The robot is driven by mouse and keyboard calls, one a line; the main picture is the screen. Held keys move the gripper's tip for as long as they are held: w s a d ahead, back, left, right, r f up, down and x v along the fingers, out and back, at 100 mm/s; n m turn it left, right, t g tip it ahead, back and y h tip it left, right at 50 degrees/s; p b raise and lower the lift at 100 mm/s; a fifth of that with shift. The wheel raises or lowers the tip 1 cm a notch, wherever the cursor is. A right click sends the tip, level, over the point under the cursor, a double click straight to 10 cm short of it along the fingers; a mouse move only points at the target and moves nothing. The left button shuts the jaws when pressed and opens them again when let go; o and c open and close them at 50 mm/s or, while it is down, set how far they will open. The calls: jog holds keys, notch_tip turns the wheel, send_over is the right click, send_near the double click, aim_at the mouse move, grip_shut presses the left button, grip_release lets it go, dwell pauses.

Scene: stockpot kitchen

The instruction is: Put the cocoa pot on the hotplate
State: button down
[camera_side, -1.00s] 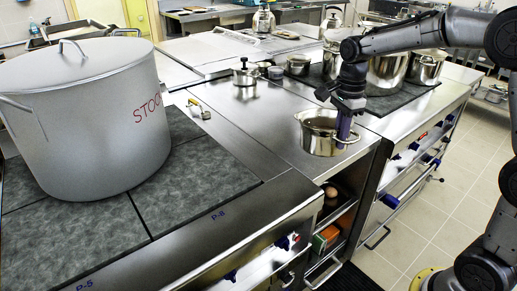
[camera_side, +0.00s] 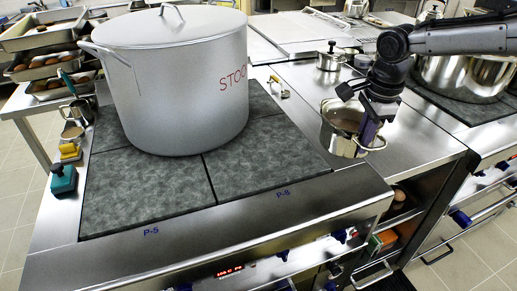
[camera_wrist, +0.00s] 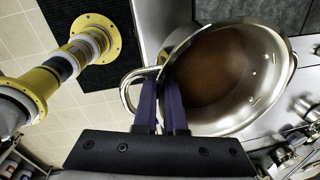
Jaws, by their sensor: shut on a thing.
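The cocoa pot (camera_side: 340,141) is a small shiny steel pot with brown liquid inside, over the steel counter in the side view. In the wrist view the pot (camera_wrist: 240,118) shows its brown contents and looks tilted. My gripper (camera_side: 366,137) is shut on the pot's near-right side, at the handle and rim. Its two purple fingers (camera_wrist: 160,88) meet there in the wrist view. I cannot tell whether the pot's base touches the counter. The grey hotplate surface (camera_side: 262,152), marked P-5 and P-8, lies to the left of the pot.
A large lidded stockpot (camera_side: 180,95) covers the back of the grey plates; their front is bare. A small lidded pot (camera_side: 331,60) and a yellow-handled item (camera_side: 279,87) lie behind. Large pots (camera_side: 465,78) stand on the right range.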

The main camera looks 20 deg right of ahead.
aim_at(328, 135)
jog(key=w+a+f, duration=0.1)
jog(key=w, duration=0.1)
jog(key=w+a+f, duration=0.1)
jog(key=w, duration=0.2)
jog(key=w+a+f, duration=0.1)
jog(key=w, duration=0.2)
jog(key=shift+w+a+f, duration=0.1)
jog(key=shift+f, duration=0.3)
jog(key=w+f, duration=0.2)
jog(key=f, duration=0.1)
jog(key=w+a+f, duration=0.1)
jog(key=w+f, duration=0.2)
jog(key=shift+w+a+f, duration=0.15)
jog(key=shift+w, duration=0.05)
jog(key=shift+f, duration=1.4)
jog(key=shift+f, duration=0.1)
jog(key=c, duration=1.4)
grip_release()
jog(key=shift+s+f, duration=0.15)
jog(key=shift+f, duration=0.05)
jog(key=o, duration=0.4)
